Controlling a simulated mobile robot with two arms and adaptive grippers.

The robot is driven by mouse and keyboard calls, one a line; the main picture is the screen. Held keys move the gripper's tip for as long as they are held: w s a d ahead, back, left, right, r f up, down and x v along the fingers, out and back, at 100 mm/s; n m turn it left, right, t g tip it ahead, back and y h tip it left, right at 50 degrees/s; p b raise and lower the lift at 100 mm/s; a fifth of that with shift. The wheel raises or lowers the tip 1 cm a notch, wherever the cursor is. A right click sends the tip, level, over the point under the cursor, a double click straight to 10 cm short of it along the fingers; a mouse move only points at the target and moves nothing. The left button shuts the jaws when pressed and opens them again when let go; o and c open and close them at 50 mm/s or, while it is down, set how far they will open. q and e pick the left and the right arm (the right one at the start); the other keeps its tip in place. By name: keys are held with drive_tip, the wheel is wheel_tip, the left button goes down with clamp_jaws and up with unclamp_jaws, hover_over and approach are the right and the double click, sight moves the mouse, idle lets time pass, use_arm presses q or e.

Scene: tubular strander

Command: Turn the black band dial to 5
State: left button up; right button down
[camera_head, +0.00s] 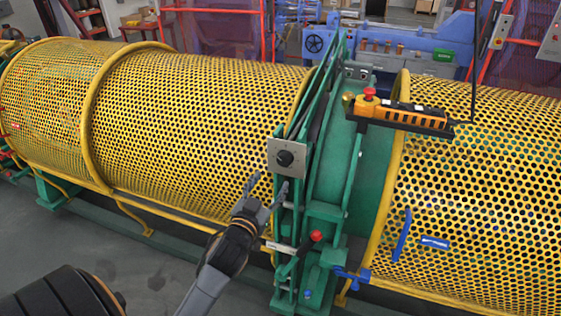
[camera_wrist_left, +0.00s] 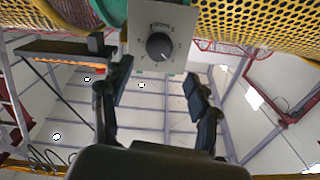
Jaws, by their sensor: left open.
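The black band dial (camera_head: 285,158) is a round knob on a square grey plate (camera_head: 274,146), fixed to the green machine frame. In the left wrist view the dial (camera_wrist_left: 159,46) shows a pale pointer line and small markings around it, too small to read surely. My left gripper (camera_head: 266,187) is open just below and left of the plate in the head view. In the left wrist view its two fingers (camera_wrist_left: 160,77) stand apart below the dial, with nothing between them. They look apart from the dial. My right gripper does not show.
Yellow perforated guards (camera_head: 190,120) flank the green frame (camera_head: 345,165). An orange control pendant (camera_head: 410,114) with a red button sticks out right of the plate. A red-knobbed lever (camera_head: 316,236) and a blue handle (camera_head: 351,274) sit lower. Open floor lies at the lower left.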

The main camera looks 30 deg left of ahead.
sight(283, 162)
use_arm(q)
drive_tip(key=p+x, duration=0.1)
drive_tip(key=x, duration=0.7)
drive_tip(key=shift+w+p, duration=0.3)
drive_tip(key=shift+p, duration=0.1)
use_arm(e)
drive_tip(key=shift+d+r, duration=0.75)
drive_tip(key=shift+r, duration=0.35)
use_arm(q)
drive_tip(key=c, duration=1.2)
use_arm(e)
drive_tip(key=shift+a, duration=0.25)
